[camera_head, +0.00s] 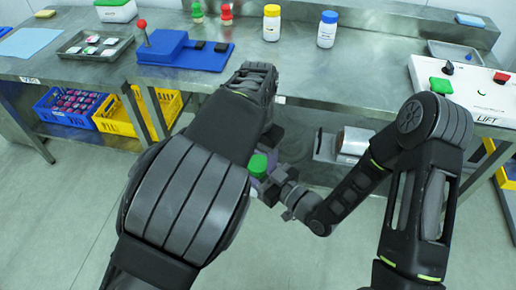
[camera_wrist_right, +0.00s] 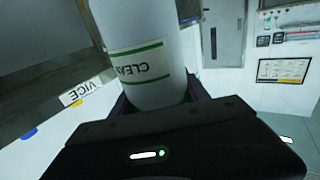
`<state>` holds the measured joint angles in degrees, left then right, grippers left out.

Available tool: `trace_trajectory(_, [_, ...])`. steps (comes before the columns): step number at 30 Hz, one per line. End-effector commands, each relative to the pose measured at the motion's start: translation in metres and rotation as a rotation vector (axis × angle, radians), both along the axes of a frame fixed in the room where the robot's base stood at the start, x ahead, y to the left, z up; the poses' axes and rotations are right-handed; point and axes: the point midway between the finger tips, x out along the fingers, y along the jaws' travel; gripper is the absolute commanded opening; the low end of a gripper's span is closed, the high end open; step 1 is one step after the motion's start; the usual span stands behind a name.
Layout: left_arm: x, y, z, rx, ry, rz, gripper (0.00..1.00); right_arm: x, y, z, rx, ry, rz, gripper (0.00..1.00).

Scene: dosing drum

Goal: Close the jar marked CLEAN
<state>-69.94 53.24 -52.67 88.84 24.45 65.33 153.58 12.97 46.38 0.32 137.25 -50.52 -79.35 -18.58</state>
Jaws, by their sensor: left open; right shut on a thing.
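The jar marked CLEAN (camera_wrist_right: 146,65) is white with a green-lined label, which reads upside down in the right wrist view. My right gripper (camera_head: 268,184) is shut on this jar, in front of the bench. A green lid or top (camera_head: 258,163) shows between my two hands in the head view; I cannot tell whether it is seated on the jar. My left gripper (camera_head: 268,146) is open, close above and beside the green top. Its fingertips are partly hidden by my own left arm, and most of the jar is hidden in the head view.
The steel bench (camera_head: 310,80) holds a blue fixture (camera_head: 185,52) with a red-knobbed lever, a tray (camera_head: 95,46), a yellow-capped bottle (camera_head: 271,24), a blue-capped bottle (camera_head: 327,30) and a LIFT panel (camera_head: 470,92).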

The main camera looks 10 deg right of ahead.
Motion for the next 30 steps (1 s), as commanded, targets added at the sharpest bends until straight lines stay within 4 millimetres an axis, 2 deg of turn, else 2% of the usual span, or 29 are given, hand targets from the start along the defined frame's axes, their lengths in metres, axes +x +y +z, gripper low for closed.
trace_trajectory(4, [-0.0002, 0.0004, -0.0076, 0.001, 0.0, 0.0, 0.61, 0.0001, 0.0001, 0.0004, 0.001, -0.001, 0.0, 0.0])
trace_trajectory(12, [-0.0001, 0.0002, -0.0079, 0.001, -0.001, -0.001, 0.59, 0.0001, 0.0001, 0.0003, 0.001, -0.001, 0.0, 0.0])
trace_trajectory(30, [0.0001, 0.0001, -0.0074, 0.0, -0.001, -0.001, 0.1, 0.0, 0.0, 0.0001, 0.0, 0.0, 0.0, 0.0])
